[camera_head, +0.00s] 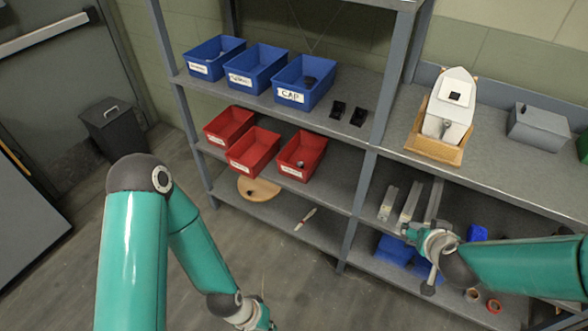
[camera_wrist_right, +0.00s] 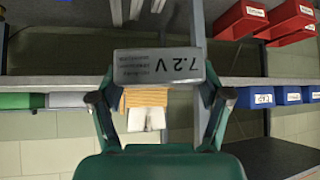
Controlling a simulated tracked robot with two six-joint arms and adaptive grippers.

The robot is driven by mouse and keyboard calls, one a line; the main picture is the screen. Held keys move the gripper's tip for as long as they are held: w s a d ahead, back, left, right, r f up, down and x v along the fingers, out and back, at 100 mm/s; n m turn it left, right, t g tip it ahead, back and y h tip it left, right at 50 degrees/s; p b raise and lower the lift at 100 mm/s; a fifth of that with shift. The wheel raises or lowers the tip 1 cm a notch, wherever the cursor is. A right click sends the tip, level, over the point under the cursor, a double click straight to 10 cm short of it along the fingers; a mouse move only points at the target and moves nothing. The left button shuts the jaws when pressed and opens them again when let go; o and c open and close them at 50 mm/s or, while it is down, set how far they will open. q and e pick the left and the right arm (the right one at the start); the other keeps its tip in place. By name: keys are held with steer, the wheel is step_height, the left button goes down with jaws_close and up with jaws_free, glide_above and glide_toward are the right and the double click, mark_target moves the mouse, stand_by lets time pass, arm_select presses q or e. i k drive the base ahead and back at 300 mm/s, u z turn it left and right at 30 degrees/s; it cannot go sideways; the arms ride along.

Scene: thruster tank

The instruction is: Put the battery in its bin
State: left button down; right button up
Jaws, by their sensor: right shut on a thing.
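The battery (camera_wrist_right: 135,66) is a grey block with "7.2 V" printed on it. In the right wrist view it sits crosswise between the two fingers of my right gripper (camera_wrist_right: 158,80), which is shut on it. In the head view my right gripper (camera_head: 430,246) is at the lower right, in front of the lower shelves; the battery cannot be made out there. Three blue bins stand on the upper shelf: left (camera_head: 200,68), middle (camera_head: 240,80) and right (camera_head: 290,96), labelled CAP, with a dark part inside. The other labels are too small to read. My left gripper is mostly cut off at the bottom edge.
Three red bins (camera_head: 252,162) stand on the shelf below. Two small black parts (camera_head: 338,110) lie right of the CAP bin. A white hull (camera_head: 452,100) rests in a wooden cradle (camera_head: 432,147) on the right bench. A grey shelf post (camera_head: 365,170) stands between the bays.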

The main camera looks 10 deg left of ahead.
mark_target(252, 163)
steer(key=k, duration=0.8)
steer(key=u, duration=0.35)
steer(key=i, duration=0.75)
steer(key=u, duration=1)
steer(key=i, duration=1.45)
steer(key=z, duration=0.25)
